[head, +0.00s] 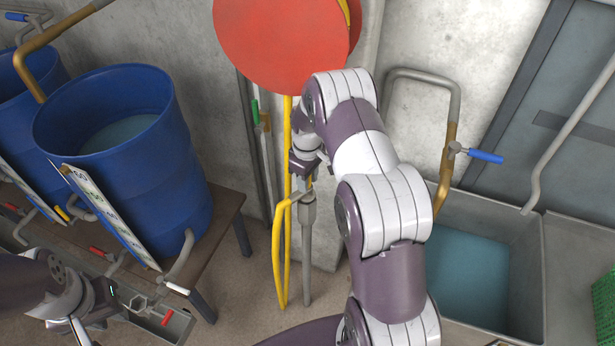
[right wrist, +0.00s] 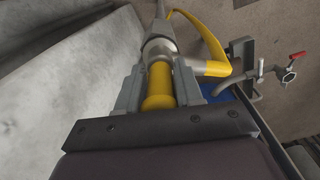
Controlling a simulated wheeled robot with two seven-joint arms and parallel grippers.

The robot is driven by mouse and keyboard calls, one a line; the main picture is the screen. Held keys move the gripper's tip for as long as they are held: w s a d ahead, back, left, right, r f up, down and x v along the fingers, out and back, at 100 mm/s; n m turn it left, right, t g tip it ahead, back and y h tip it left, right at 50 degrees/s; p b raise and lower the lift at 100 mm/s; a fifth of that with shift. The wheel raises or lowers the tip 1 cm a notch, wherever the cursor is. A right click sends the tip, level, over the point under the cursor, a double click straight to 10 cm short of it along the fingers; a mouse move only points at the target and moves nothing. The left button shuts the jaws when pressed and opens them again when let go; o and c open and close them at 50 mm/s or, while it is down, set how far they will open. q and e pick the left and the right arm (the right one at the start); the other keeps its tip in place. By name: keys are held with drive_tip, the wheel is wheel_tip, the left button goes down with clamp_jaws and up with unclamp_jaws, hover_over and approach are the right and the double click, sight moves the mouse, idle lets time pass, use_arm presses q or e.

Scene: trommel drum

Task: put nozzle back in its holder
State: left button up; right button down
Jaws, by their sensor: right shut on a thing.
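The nozzle (head: 308,212) is a grey piece with a long thin tip pointing down and a yellow hose joined at its side. My right gripper (head: 304,172) is shut on it, in front of the concrete wall below the red disc. In the right wrist view the jaws (right wrist: 158,88) close on both sides of the nozzle's yellow grip (right wrist: 158,80), with the grey body (right wrist: 159,47) beyond them. I cannot make out the holder in either view. My left gripper (head: 112,297) is at the lower left, near the trough; its jaw opening is unclear.
The yellow hose (head: 278,255) hangs in a loop from the red reel (head: 283,40). A green-handled valve (head: 255,112) is on the pipe beside it. Blue barrels (head: 150,150) stand on a bench at left. A grey water tank (head: 541,270) is at right.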

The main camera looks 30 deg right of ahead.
drive_tip(key=shift+f, duration=0.1)
drive_tip(key=c, duration=0.7)
unclamp_jaws()
drive_tip(key=shift+o, duration=0.2)
wheel_tip(320, 180, up, 9)
drive_tip(key=p, duration=0.6)
drive_tip(key=shift+p, duration=0.35)
